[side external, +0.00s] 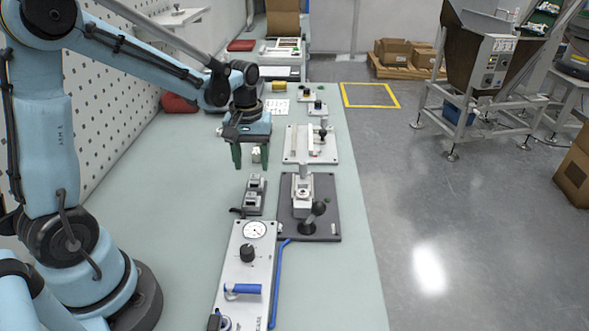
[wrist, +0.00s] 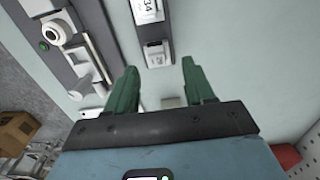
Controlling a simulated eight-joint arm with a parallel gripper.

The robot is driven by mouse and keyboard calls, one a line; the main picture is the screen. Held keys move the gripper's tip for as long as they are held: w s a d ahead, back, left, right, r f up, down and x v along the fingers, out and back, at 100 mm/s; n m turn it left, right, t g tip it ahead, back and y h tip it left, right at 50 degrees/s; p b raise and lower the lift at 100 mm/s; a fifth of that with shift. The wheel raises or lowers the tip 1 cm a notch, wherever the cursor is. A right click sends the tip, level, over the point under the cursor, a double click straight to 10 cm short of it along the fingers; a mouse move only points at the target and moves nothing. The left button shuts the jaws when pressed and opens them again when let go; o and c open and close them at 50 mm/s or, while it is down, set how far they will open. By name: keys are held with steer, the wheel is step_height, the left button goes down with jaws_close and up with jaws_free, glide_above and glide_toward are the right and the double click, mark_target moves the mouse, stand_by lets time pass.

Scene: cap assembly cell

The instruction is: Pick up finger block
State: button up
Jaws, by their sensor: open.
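My gripper (side external: 251,165) is over the pale green bench with its two green fingers pointing down, open and with a gap between them. It also shows in the wrist view (wrist: 159,66). A small pale block (side external: 256,154), which looks like the finger block, shows between or just behind the fingers in the side view. In the wrist view a pale piece (wrist: 172,102) shows low between the fingers, partly hidden by the gripper body. I cannot tell its exact height or distance from the fingers. Nothing is held in the fingers.
A grey two-part unit (side external: 254,196) stands nearer on the bench. A dark plate with a clamp (side external: 322,230) and a white plate fixture (side external: 325,153) stand to the right. A gauge panel (side external: 238,272) lies at the front. The bench left of these is clear.

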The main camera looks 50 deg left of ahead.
mark_target(255, 177)
steer(key=shift+d+f, duration=0.15)
steer(key=shift+f, duration=0.9)
steer(key=shift+d+f, duration=0.1)
steer(key=shift+f, duration=0.9)
jaws_close()
